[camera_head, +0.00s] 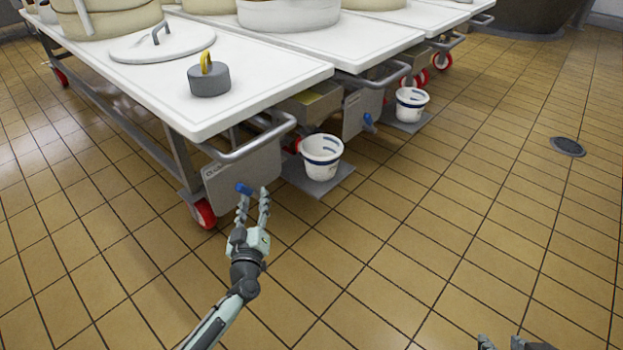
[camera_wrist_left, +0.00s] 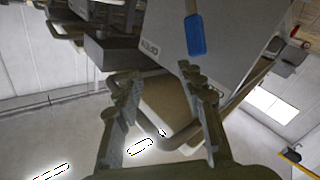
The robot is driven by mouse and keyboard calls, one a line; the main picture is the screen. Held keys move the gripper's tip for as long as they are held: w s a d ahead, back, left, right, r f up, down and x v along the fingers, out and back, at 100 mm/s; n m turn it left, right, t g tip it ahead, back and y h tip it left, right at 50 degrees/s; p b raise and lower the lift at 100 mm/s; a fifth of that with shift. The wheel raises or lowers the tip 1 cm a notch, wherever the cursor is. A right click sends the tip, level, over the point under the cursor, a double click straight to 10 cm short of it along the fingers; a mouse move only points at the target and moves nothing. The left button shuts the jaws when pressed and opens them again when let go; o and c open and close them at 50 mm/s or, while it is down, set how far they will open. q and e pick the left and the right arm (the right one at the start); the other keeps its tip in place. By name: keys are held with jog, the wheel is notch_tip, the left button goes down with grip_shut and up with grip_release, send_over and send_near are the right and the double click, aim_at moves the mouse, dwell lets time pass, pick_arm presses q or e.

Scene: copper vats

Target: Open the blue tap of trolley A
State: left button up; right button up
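The blue tap handle (camera_head: 244,189) is on the grey front plate (camera_head: 228,180) of the nearest trolley; the plate's label is too small to read. My left gripper (camera_head: 254,193) is open and empty in front of that plate, its left fingertip close to the handle. In the left wrist view the handle (camera_wrist_left: 196,35) hangs beyond the right fingertip, outside the gap of the gripper (camera_wrist_left: 148,72). Whether they touch cannot be told. My right gripper (camera_head: 500,342) shows only its fingertips, spread apart, at the bottom edge.
A white bucket (camera_head: 321,158) stands on a low grey platform right of the plate. A second trolley has another blue tap (camera_head: 369,121) and bucket (camera_head: 411,104). A grey weight (camera_head: 209,80) with a yellow handle sits on the near white tabletop (camera_head: 270,75).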

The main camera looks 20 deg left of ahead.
pick_arm(q)
jog(key=s+d+r+m+h+p, duration=0.2)
jog(key=d+r+m+h, duration=0.2)
jog(key=d+r, duration=0.3)
jog(key=s+d+r+m+t+h+p, duration=0.1)
jog(key=d+r+m+h, duration=0.3)
jog(key=d+r, duration=0.4)
jog(key=shift+s+d+r+h+p, duration=0.35)
jog(key=shift+d+h+p, duration=0.25)
jog(key=shift+p, duration=0.2)
